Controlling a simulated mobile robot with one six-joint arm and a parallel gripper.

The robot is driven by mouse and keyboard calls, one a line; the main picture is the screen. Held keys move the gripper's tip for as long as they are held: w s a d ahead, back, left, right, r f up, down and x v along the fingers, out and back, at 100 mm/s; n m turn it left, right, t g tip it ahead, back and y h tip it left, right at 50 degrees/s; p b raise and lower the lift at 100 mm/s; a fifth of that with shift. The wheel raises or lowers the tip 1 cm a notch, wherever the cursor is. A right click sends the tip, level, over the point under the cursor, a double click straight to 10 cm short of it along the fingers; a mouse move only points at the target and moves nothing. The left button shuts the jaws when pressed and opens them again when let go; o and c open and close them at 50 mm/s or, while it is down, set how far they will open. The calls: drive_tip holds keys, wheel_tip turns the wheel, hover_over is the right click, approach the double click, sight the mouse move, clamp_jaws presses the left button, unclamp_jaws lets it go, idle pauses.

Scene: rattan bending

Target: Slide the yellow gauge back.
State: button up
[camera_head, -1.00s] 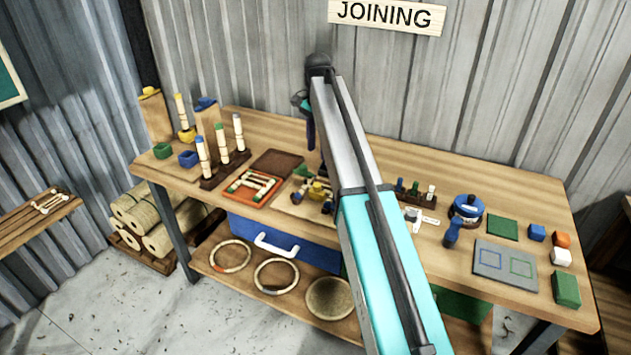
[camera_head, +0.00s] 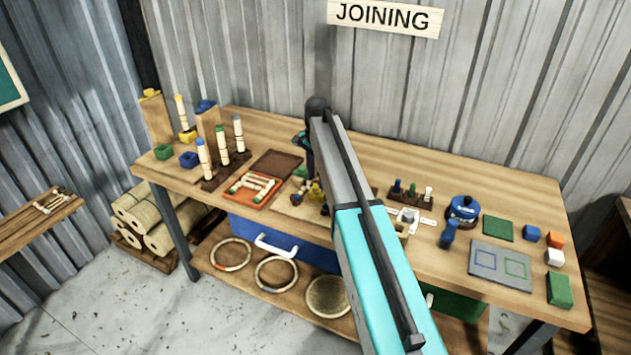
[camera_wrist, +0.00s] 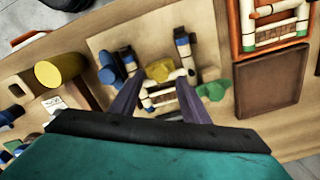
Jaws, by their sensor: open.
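A yellow piece (camera_wrist: 160,71) sits on a pale board (camera_wrist: 105,42), among dark pegs with blue and white bands. It also shows in the head view (camera_head: 317,191), partly behind my arm. A larger yellow cylinder (camera_wrist: 60,72) lies farther left in the wrist view; I cannot tell for certain which of the two is the gauge. My gripper (camera_wrist: 158,82) is open, its two purple fingers apart on either side of a pale banded rattan piece just by the yellow piece. Nothing is held. In the head view my arm hides much of this area.
An orange tray (camera_head: 273,191) with rattan pieces and a brown board (camera_head: 277,165) lie beside the pale board. A green piece (camera_wrist: 213,91) is close to one finger. A small peg rack (camera_head: 411,197) stands right of my arm.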

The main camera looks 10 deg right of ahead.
sight(316, 193)
drive_tip(key=shift+f+p, duration=0.3)
drive_tip(key=shift+f, duration=1.1)
clamp_jaws()
